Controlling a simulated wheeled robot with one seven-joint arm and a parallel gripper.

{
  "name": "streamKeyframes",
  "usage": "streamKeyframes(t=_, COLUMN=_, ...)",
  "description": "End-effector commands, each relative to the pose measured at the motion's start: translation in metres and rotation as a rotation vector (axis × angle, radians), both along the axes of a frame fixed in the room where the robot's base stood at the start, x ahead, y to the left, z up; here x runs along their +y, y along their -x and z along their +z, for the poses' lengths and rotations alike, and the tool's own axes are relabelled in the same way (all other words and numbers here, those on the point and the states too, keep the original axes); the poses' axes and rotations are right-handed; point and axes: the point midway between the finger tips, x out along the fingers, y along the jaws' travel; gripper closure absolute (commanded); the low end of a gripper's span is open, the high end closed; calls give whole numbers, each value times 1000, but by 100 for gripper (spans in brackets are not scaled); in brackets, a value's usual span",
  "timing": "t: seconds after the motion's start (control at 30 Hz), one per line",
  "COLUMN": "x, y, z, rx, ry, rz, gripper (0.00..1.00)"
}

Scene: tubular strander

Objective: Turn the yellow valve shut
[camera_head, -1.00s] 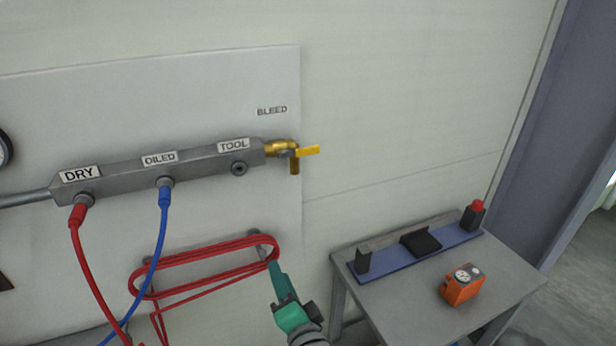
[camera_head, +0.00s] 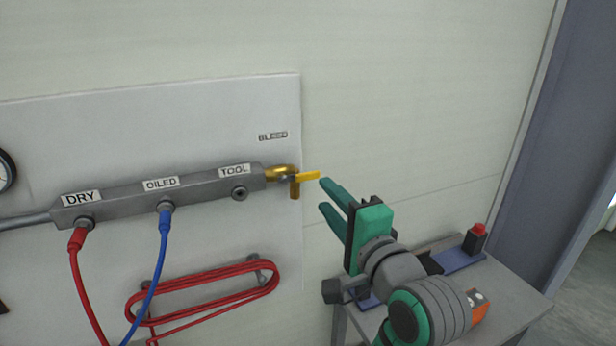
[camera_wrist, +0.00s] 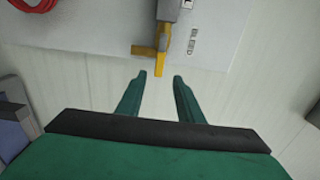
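The yellow valve handle (camera_head: 306,176) sits at the right end of the grey manifold, below the BLEED label. It points right, roughly in line with the manifold, on a brass body (camera_head: 281,172) with a short outlet hanging down. My gripper (camera_head: 324,194) is just right of the handle, its two green fingers apart and nothing between them. In the wrist view the valve handle (camera_wrist: 163,38) lies ahead of the open fingers (camera_wrist: 158,75), with a visible gap. The other yellow-brown piece beside it is the outlet.
The manifold (camera_head: 160,192) carries red and blue hoses (camera_head: 160,255) at the DRY and OILED ports. A coiled red hose (camera_head: 205,290) hangs below. A table (camera_head: 510,300) with a blue strip and an orange device (camera_head: 478,303) stands at right, partly behind my arm.

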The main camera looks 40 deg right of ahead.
Motion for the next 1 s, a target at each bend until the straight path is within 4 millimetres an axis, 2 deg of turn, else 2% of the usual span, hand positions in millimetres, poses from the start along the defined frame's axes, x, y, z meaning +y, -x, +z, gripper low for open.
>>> streamKeyframes(t=0.4, x=-15, y=-65, z=-1, rx=2, ry=-1, rz=3, gripper=66)
streamKeyframes(t=0.6, x=-20, y=-91, z=-1, rx=1, ry=1, rz=3, gripper=66)
streamKeyframes(t=0.8, x=-22, y=-102, z=-1, rx=1, ry=2, rz=4, gripper=66)
streamKeyframes(t=1.0, x=-22, y=-103, z=-1, rx=1, ry=2, rz=3, gripper=66)
